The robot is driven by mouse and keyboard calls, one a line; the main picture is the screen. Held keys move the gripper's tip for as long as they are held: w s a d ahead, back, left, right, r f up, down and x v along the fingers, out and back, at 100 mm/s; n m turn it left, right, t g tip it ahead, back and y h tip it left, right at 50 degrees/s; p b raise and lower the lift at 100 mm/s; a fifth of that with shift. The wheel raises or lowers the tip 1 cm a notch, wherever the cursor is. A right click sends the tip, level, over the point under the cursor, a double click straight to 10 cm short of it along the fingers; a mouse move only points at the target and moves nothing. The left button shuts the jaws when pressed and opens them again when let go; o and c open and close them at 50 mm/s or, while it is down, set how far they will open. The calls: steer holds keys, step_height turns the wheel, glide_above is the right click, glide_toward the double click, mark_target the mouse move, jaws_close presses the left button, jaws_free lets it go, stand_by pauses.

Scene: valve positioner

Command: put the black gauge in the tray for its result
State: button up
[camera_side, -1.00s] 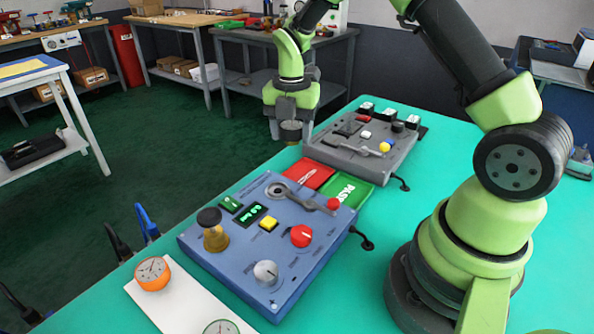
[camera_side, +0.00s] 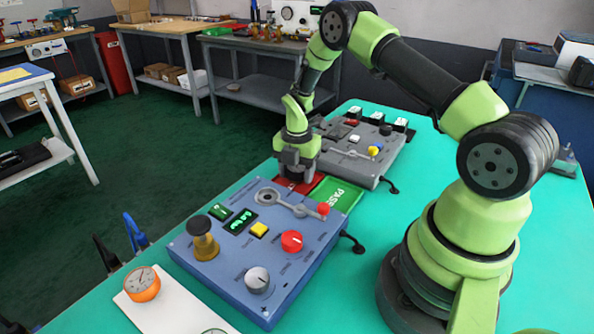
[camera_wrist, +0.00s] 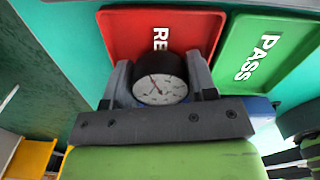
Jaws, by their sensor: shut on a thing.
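The black gauge (camera_wrist: 160,80) with a white dial sits between the fingers of my gripper (camera_wrist: 162,82) in the wrist view, and the gripper is shut on it. The gauge is over the red tray (camera_wrist: 125,38), whose lettering starts with "RE". I cannot tell whether it touches the tray floor. In the side view my gripper (camera_side: 297,178) points down at the red tray (camera_side: 288,187) and hides the gauge. The green PASS tray (camera_side: 328,200) is beside the red one and looks empty; it also shows in the wrist view (camera_wrist: 236,82).
A blue panel (camera_side: 215,268) with a lever, knobs and a lit green display stands nearer the camera. A grey panel (camera_side: 365,172) stands behind the trays. An orange gauge (camera_side: 142,284) is on a white mat (camera_side: 165,310) at the front left.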

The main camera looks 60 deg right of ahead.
steer(key=shift+f, duration=0.1)
steer(key=o, duration=0.7)
